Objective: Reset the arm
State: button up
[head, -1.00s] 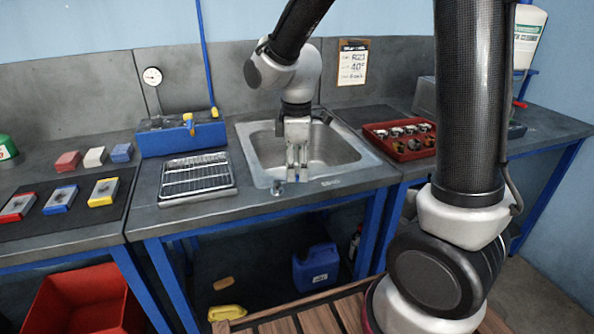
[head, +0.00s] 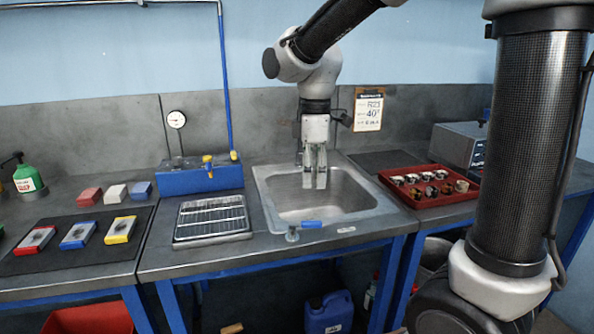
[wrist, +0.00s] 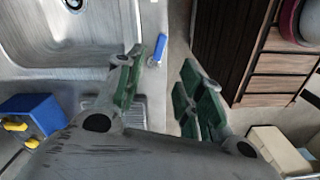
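My gripper (head: 315,180) hangs from the arm with its fingers pointing down, in front of the back part of the steel sink (head: 275,215) in the head view. In the wrist view my gripper (wrist: 160,95) shows two fingers with green pads, spread apart with nothing between them. The sink (wrist: 40,50) also shows at upper left there, with its dark drain. The sink's front rim carries a small tap with a blue handle (head: 311,224); the blue handle (wrist: 160,47) shows near the fingers in the wrist view.
A slatted rack tray (head: 212,238) and a blue box with yellow knobs (head: 200,180) stand left of the sink. A red tray (head: 440,199) of small cups is at right. Several coloured blocks lie on and behind a dark mat (head: 75,258) at left. A gauge (head: 176,119) is behind.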

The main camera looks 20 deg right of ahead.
jog(key=s+d+r+m+t, duration=0.1)
jog(key=s+d+m+t, duration=0.1)
jog(key=s+d+m, duration=1)
jog(key=shift+s+r+m+t, duration=0.15)
jog(key=shift+s+m+t, duration=0.25)
jog(key=shift+s, duration=0.85)
jog(key=shift+o, duration=1)
jog(key=shift+m+t, duration=0.7)
jog(key=shift+m, duration=0.1)
jog(key=s+d+r, duration=0.1)
jog(key=s+d, duration=0.1)
jog(key=s, duration=0.1)
jog(key=shift+s+d+r, duration=0.1)
jog(key=shift+d+r, duration=0.3)
jog(key=shift+o, duration=0.7)
jog(key=shift+d+r, duration=0.1)
jog(key=shift+d, duration=0.1)
